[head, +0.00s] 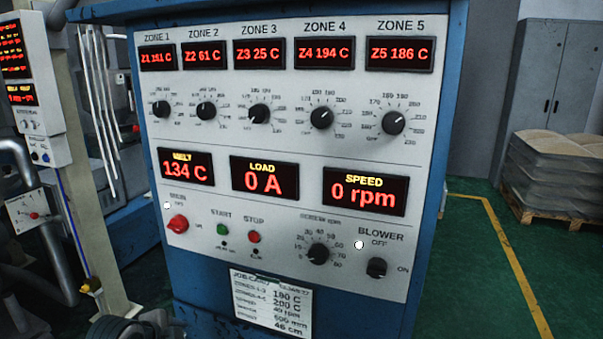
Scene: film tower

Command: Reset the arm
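No gripper shows clearly in the head view. Dark rounded parts lie at the bottom left edge, and I cannot tell whether they belong to my arm. The control panel (290,150) stands upright in front of me on a blue cabinet. Its zone displays read Z2 61 C (204,55), Z3 25 C (259,53), Z4 194 C (324,53) and Z5 186 C (399,54); the Z1 digits (157,57) are hard to read. The melt display (186,168) shows 134 C, the load display (264,178) 0 A, the speed display (364,191) 0 rpm.
A red main knob (178,223), green start button (222,230), red stop button (254,237), screw knob (318,254) and blower knob (376,267) sit low on the panel. A job card (270,303) hangs below. Stacked sacks (555,165) stand at right; green floor before them is clear.

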